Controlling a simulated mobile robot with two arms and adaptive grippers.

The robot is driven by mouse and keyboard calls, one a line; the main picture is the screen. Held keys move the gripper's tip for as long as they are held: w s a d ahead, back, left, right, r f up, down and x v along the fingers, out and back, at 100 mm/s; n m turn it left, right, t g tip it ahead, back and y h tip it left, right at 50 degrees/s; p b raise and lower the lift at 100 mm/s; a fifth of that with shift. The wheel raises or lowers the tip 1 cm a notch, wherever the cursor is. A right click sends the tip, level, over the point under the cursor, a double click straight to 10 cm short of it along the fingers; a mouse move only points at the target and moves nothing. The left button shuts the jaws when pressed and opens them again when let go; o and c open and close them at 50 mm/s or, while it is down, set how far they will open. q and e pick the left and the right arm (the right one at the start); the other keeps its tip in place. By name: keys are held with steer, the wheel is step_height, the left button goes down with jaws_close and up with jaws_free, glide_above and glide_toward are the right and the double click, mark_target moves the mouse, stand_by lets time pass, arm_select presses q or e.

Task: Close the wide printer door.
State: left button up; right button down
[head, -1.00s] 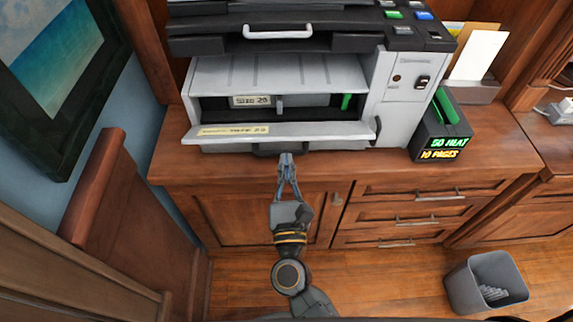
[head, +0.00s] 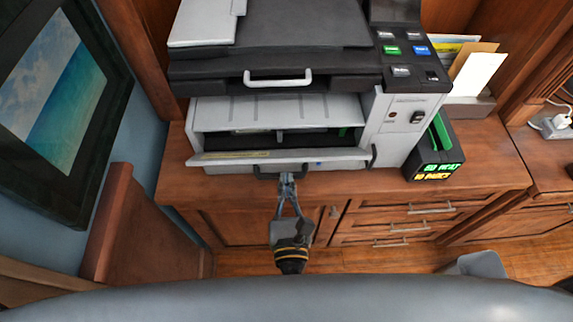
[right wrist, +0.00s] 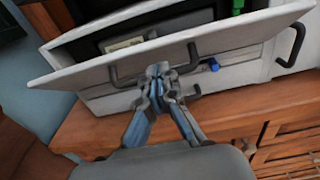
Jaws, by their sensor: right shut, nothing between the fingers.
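The wide printer door (head: 225,158) is a light grey flap across the printer's (head: 400,135) lower front. It stands tilted open, with the paper bay showing behind it. It also shows in the right wrist view (right wrist: 85,76). My right gripper (head: 287,179) is shut and empty, with its fingertips at the middle of the door, by its dark handle (head: 264,173). In the right wrist view the fingertips (right wrist: 158,72) overlap the door's outer face and partly hide the handle; whether they touch it I cannot tell. My left gripper is not in view.
The printer stands on a wooden cabinet (head: 480,185). A black box with a lit display (head: 433,160) sits to its right, near a paper holder (head: 470,108). A wooden panel (head: 118,225) rises at the left. A grey bin (head: 475,264) stands on the floor.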

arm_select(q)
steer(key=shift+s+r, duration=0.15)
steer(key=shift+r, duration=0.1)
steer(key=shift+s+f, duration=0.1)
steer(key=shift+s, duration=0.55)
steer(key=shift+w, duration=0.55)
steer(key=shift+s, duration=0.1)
